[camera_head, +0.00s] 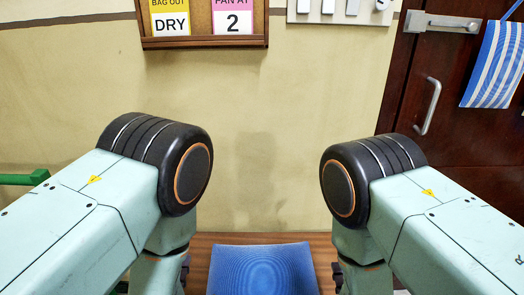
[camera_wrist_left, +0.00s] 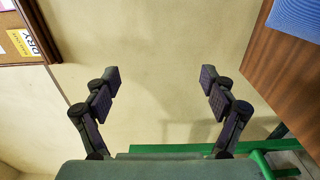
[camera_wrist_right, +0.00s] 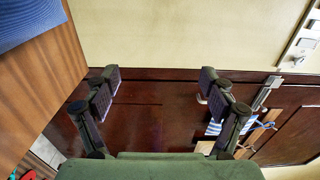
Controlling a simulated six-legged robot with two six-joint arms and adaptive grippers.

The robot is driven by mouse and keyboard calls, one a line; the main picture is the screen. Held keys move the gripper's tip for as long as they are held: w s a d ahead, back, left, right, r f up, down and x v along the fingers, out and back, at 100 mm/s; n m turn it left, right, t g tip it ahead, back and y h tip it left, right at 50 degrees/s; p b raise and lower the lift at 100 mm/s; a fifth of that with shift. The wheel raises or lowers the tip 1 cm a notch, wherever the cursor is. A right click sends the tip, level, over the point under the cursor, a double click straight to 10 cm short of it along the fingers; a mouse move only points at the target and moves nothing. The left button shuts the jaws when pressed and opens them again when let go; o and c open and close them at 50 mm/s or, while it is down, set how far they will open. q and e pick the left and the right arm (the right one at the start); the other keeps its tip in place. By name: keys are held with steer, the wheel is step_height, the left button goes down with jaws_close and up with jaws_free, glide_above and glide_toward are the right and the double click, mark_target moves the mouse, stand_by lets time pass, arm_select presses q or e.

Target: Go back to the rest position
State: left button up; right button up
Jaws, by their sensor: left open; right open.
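My left gripper (camera_wrist_left: 160,85) is open and empty in the left wrist view, with bare wall between its fingers. My right gripper (camera_wrist_right: 158,85) is open and empty in the right wrist view, with the dark brown door behind it. In the head view both arms come in from the sides and bend down near the middle. Only small dark parts of the grippers show there, low beside a blue mat (camera_head: 262,268). The fingertips are hidden in that view. Neither gripper touches anything that I can see.
The blue mat lies on a wooden table (camera_head: 225,240), seen at the bottom of the head view. A noticeboard (camera_head: 204,42) hangs on the wall (camera_head: 265,110). A brown door (camera_head: 470,110) with a striped cloth (camera_head: 493,65) is at right. A green rail (camera_head: 20,179) is at left.

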arm_select(q)
steer(key=shift+f, duration=2.45)
arm_select(e)
step_height(320, 180, down, 7)
steer(key=shift+f, duration=0.15)
arm_select(q)
steer(key=shift+r, duration=0.1)
